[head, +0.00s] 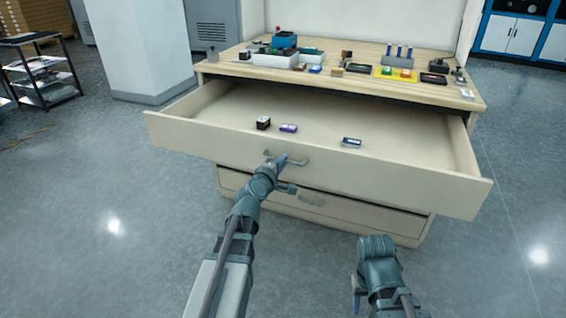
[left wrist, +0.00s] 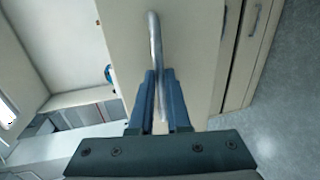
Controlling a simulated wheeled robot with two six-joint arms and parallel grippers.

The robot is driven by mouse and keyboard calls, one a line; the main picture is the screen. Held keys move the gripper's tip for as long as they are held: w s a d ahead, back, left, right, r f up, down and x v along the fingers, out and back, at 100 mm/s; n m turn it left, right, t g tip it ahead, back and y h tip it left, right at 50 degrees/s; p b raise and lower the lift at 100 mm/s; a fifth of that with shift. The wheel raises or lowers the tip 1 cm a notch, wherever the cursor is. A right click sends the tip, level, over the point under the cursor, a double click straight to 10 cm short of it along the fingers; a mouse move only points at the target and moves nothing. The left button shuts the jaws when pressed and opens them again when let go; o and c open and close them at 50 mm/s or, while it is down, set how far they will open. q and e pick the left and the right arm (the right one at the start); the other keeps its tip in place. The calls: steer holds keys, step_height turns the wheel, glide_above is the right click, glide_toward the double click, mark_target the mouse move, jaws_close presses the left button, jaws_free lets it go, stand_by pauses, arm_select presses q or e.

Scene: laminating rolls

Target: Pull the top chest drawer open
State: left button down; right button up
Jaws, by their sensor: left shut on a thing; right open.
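The top chest drawer (head: 395,178) is cream-coloured and stands pulled well out from the chest, showing its inside. Its metal bar handle (head: 297,162) is on the middle of the front; the handle also shows in the left wrist view (left wrist: 154,40). My left gripper (head: 283,160) is shut on this handle, with its two fingers on either side of the bar in the left wrist view (left wrist: 159,95). My right gripper (head: 359,300) is low in the head view, in front of the chest, apart from it and open.
A lower drawer (head: 345,211) is shut.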

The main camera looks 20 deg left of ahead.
arm_select(q)
steer(key=shift+s+f, duration=0.1)
steer(key=shift+s, duration=0.2)
steer(key=c, duration=0.9)
jaws_free()
arm_select(e)
steer(key=shift+s, duration=0.1)
